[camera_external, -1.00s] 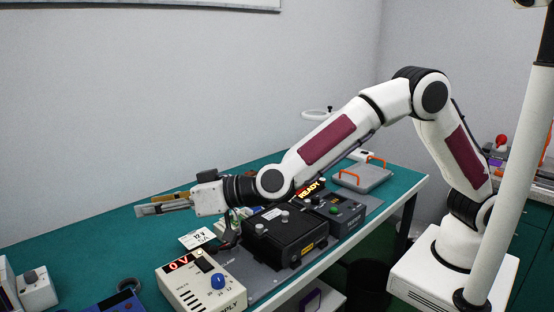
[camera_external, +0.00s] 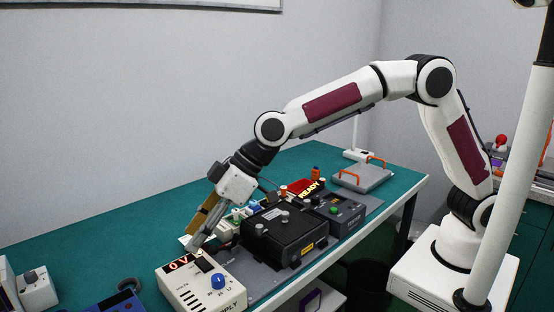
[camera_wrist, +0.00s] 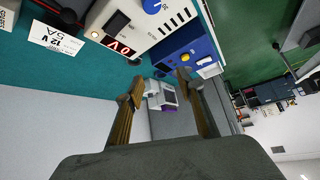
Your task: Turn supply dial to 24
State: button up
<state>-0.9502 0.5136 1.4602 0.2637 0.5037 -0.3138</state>
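The cream supply box (camera_external: 196,292) stands at the front of the bench in the external view. Its red display (camera_external: 181,263) reads 0 V. The blue supply dial (camera_external: 218,282) is on its sloped top face, with numbers printed around it. In the wrist view the dial (camera_wrist: 153,6) shows at the top edge, partly cut off, and the supply display (camera_wrist: 118,46) is below it. My gripper (camera_external: 192,245) points down just behind the supply box, apart from the dial. In the wrist view its two fingers (camera_wrist: 158,85) are spread with nothing between them.
A black box (camera_external: 284,232) and a grey unit with a green button (camera_external: 334,211) stand right of the supply. A white 12 V 5A card (camera_wrist: 58,38) lies near it. A blue device (camera_external: 118,302) sits left.

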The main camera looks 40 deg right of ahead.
aim_at(218, 277)
jog(key=s+d+f+g+h, duration=0.1)
jog(key=s+d+f+h, duration=0.1)
jog(key=s+d+f, duration=0.1)
jog(key=s+d, duration=0.1)
jog(key=d, duration=0.1)
jog(key=shift+d+f+n+g+h, duration=0.3)
jog(key=shift+f+n+g+h, duration=0.05)
jog(key=shift+n+g+h, duration=0.05)
jog(key=shift+w, duration=0.1)
jog(key=shift+x, duration=3.9)
grip_shut()
